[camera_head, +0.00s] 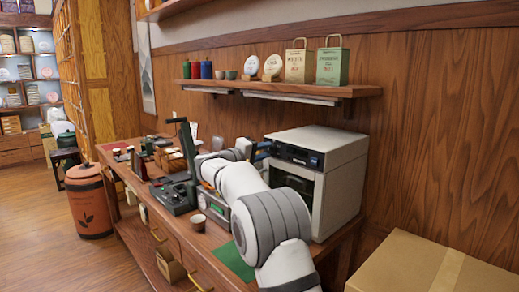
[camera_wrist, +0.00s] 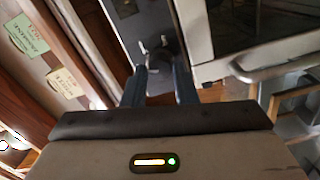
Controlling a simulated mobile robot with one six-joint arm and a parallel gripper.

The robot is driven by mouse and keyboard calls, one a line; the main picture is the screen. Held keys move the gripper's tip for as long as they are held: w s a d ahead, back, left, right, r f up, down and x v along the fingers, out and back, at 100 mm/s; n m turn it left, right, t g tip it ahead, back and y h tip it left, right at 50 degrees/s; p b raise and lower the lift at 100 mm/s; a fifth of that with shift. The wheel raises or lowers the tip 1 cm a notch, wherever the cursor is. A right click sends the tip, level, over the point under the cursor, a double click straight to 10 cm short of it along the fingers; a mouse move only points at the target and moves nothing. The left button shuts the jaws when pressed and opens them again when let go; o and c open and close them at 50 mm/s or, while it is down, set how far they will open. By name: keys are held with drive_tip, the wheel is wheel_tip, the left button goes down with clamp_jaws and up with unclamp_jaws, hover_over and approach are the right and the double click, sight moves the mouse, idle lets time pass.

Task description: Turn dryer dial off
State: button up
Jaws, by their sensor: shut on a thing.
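The dryer (camera_head: 340,160) is a pale box with a dark glass door and a dark control strip along its top front. It stands on the wooden counter under the shelf. My gripper (camera_head: 264,150) reaches the left end of that strip. In the wrist view my gripper (camera_wrist: 157,72) has its two dark blue fingers on either side of the small dark dial (camera_wrist: 154,61), shut on it. Pale marks show on the dark panel (camera_wrist: 140,18) just beyond the dial. The dial is hidden in the head view, and its setting is unclear.
A tea press (camera_head: 178,190) and a small cup (camera_head: 198,222) stand on the counter left of my arm. A shelf (camera_head: 290,88) with bags and jars hangs above the dryer. A cardboard box (camera_head: 430,265) is at the front right.

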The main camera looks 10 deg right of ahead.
drive_tip(key=shift+d+r+n+p, duration=0.15)
drive_tip(key=shift+n+p, duration=0.15)
drive_tip(key=shift+n, duration=0.35)
drive_tip(key=shift+d+r+n+p, duration=0.15)
drive_tip(key=shift+n+p, duration=0.1)
drive_tip(key=shift+n, duration=0.4)
drive_tip(key=shift+a, duration=0.1)
drive_tip(key=o, duration=0.6)
drive_tip(key=shift+f, duration=0.1)
drive_tip(key=shift+o, duration=1.4)
drive_tip(key=shift+f, duration=0.1)
drive_tip(key=shift+o, duration=0.6)
drive_tip(key=shift+f, duration=0.1)
drive_tip(key=shift+a, duration=0.1)
